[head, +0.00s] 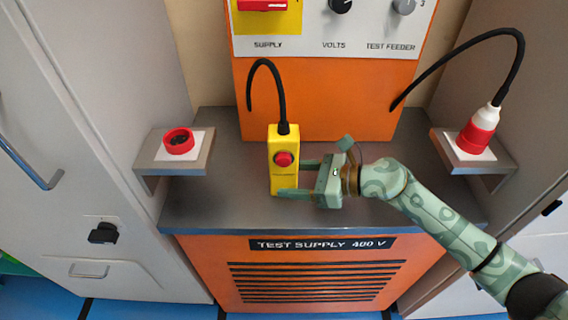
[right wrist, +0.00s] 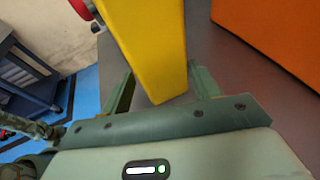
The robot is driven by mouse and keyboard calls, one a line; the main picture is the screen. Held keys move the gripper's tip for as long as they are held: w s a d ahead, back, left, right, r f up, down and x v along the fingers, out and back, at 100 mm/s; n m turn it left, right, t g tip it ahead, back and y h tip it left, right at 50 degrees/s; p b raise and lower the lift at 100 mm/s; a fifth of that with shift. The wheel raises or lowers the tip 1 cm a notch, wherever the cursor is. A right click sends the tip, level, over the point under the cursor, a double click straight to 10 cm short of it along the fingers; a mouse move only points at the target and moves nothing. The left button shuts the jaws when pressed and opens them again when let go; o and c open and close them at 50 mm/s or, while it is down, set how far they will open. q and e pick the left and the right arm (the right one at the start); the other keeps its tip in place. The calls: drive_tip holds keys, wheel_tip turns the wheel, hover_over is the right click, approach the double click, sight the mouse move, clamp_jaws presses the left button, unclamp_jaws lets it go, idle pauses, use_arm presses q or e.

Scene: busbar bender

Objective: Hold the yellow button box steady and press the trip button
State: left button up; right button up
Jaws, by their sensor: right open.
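The yellow button box (head: 283,150) stands upright on the grey bench top, with a black cable from its top. The red trip button (head: 284,159) is on its front face. My right gripper (head: 292,178) comes in from the right at the box's lower part, one finger in front and one behind. It is open. In the right wrist view the box (right wrist: 152,45) shows between the two fingers (right wrist: 160,85), with gaps beside its lower end. The button (right wrist: 81,9) shows at the top left there. My left gripper is not in view.
A red socket (head: 179,141) sits on a left shelf; a red and white plug (head: 478,130) with a black cable sits on a right shelf. The orange test supply panel (head: 325,98) rises behind the box. The bench top left of the box (head: 222,190) is clear.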

drive_tip(key=shift+x, duration=0.85)
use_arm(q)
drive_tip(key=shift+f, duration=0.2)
use_arm(e)
drive_tip(key=c, duration=0.6)
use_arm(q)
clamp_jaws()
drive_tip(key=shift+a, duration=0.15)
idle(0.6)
